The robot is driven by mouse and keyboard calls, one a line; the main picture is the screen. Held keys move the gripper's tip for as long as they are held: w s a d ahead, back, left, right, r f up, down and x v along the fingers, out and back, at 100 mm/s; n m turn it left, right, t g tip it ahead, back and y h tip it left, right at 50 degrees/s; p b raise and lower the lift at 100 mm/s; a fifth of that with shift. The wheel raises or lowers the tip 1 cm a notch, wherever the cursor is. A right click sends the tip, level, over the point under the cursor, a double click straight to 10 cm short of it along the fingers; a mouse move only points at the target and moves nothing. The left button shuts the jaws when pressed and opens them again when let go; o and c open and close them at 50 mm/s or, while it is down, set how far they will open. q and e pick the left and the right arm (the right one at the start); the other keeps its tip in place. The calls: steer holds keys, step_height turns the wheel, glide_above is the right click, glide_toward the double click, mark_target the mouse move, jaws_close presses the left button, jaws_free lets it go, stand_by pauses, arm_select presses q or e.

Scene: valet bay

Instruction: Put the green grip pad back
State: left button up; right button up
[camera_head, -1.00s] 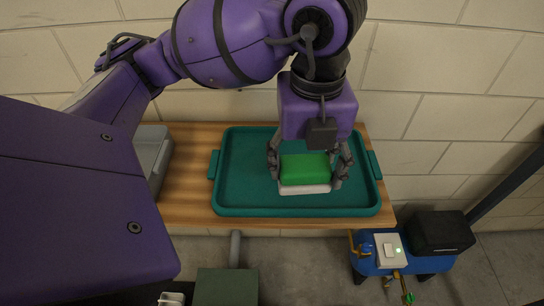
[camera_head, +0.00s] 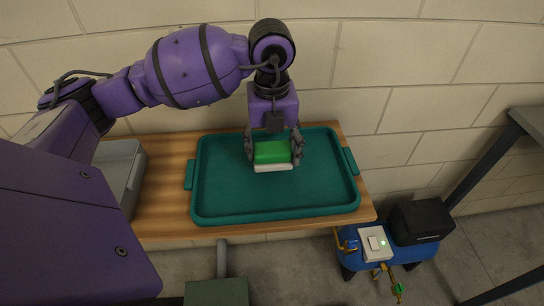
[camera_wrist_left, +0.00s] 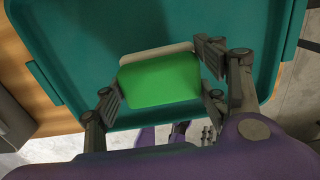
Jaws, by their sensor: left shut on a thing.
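The green grip pad (camera_head: 271,152) is a bright green block with a white layer along its lower edge. My left gripper (camera_head: 274,150) is shut on it, a finger at each side, over the teal tray (camera_head: 230,205). In the left wrist view the pad (camera_wrist_left: 160,80) sits between the fingers of my left gripper (camera_wrist_left: 165,85), with the tray (camera_wrist_left: 110,25) behind it. I cannot tell whether the pad touches the tray floor. My right gripper is not in view.
The tray rests on a wooden bench (camera_head: 160,190) against a block wall. A grey bin (camera_head: 120,170) stands at the bench's left end. A blue compressor (camera_head: 410,255) with a white switch box (camera_head: 376,244) and a black box (camera_head: 420,222) stand at the lower right. The rest of the tray is bare.

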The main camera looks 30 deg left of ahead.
mark_target(272, 159)
arm_select(q)
steer(key=shift+w+a+f, duration=0.1)
steer(key=shift+f, duration=0.85)
steer(key=shift+w+a+f, duration=0.1)
steer(key=shift+f, duration=0.8)
steer(key=shift+f, duration=0.1)
steer(key=shift+f, duration=0.15)
steer(key=o, duration=1.2)
step_height(272, 159, up, 12)
steer(key=shift+s+r, duration=0.1)
steer(key=shift+r, duration=0.15)
